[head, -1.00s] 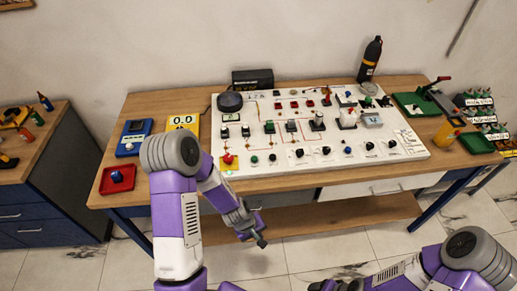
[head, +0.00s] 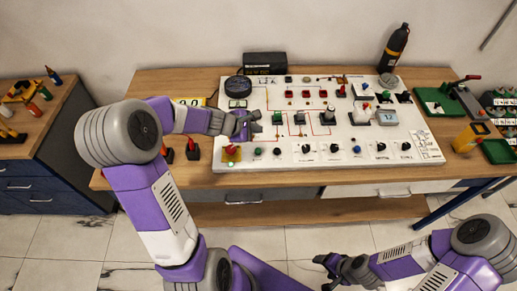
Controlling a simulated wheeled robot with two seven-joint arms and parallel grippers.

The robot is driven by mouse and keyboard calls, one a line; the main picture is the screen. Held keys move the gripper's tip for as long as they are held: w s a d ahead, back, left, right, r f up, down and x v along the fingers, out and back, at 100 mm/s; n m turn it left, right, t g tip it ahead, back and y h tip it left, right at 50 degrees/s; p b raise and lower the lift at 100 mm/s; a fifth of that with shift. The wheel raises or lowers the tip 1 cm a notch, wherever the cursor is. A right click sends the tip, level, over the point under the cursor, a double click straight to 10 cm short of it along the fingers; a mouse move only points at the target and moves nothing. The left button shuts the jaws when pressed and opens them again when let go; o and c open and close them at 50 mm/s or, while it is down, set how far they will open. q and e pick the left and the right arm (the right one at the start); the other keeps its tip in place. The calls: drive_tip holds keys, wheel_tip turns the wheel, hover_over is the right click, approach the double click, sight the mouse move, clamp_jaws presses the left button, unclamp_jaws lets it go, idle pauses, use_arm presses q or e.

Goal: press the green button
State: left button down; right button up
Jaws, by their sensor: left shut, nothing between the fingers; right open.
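The green button (head: 257,151) is a small round cap near the front left of the white panel (head: 310,162), just right of a red mushroom button (head: 232,149) on a yellow base. My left gripper (head: 252,120) is shut and empty. In the picture it lies over the left part of the panel, a little above and behind the green button, with a gap between them. Its height over the panel is hard to tell. The gripper and forearm hide some panel parts. My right gripper (head: 325,268) is open and empty, low in front of the table, away from the panel.
A dark button (head: 277,151) and several black knobs line the panel's front edge. Switches and a white-and-blue part (head: 387,118) stand further back. A black bottle (head: 395,47) stands behind the panel. A yellow object (head: 469,136) and green trays are at right.

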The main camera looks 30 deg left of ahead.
use_arm(q)
drive_tip(key=shift+f, duration=0.1)
drive_tip(key=b, duration=0.7)
hover_over(256, 152)
wheel_tip(256, 152, down, 7)
drive_tip(key=shift+f, duration=0.15)
drive_tip(key=shift+f+b, duration=0.7)
drive_tip(key=shift+b, duration=0.05)
drive_tip(key=shift+f, duration=0.1)
idle(1.0)
drive_tip(key=shift+f+b, duration=0.3)
drive_tip(key=shift+b, duration=0.15)
drive_tip(key=shift+f+b, duration=0.55)
idle(0.6)
drive_tip(key=shift+r, duration=0.1)
drive_tip(key=shift+r+p, duration=0.8)
drive_tip(key=shift+r, duration=0.05)
